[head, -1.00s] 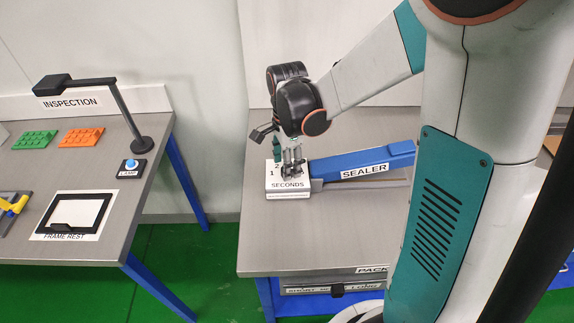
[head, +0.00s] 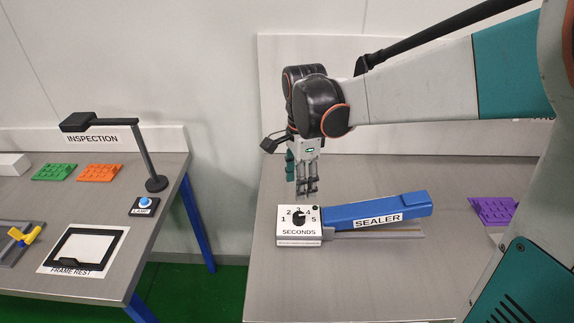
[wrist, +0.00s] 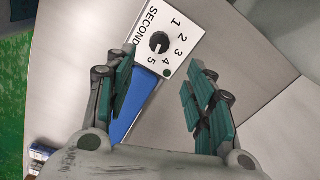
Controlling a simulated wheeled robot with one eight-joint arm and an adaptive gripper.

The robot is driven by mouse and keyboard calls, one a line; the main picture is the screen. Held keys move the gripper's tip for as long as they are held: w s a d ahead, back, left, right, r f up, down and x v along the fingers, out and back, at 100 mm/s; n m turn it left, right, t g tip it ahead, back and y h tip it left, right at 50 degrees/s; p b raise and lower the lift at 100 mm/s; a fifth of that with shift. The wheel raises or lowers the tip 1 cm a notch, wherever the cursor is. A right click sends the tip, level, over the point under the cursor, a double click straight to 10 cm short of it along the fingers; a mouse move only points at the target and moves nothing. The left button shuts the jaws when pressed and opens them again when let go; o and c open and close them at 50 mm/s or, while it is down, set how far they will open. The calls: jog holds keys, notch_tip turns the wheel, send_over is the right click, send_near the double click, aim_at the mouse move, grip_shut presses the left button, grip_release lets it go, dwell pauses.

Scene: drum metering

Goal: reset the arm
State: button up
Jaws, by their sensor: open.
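My gripper (head: 307,190) points down above the timer box (head: 298,240) at the left end of the blue sealer (head: 375,210). It is open and empty, and apart from the box. The box carries a black dial (head: 299,219) with numbers 1 to 5 and the word SECONDS. In the wrist view the spread teal fingers of my gripper (wrist: 160,90) frame the box's lower part, and the dial (wrist: 158,42) shows above and between them. Part of the blue sealer arm (wrist: 138,105) shows between the fingers.
To the left stands the inspection bench with a lamp post (head: 150,155), a blue-buttoned lamp switch (head: 144,204) and a frame rest (head: 85,248). Green (head: 54,172) and orange (head: 100,172) plates lie there. A purple plate (head: 492,210) lies right of the sealer. The front of the sealer table is clear.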

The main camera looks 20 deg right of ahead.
jog(key=s+r+n+t, duration=0.4)
jog(key=s+n+t, duration=0.3)
jog(key=s+n, duration=0.8)
jog(key=n, duration=0.2)
jog(key=shift+n, duration=0.4)
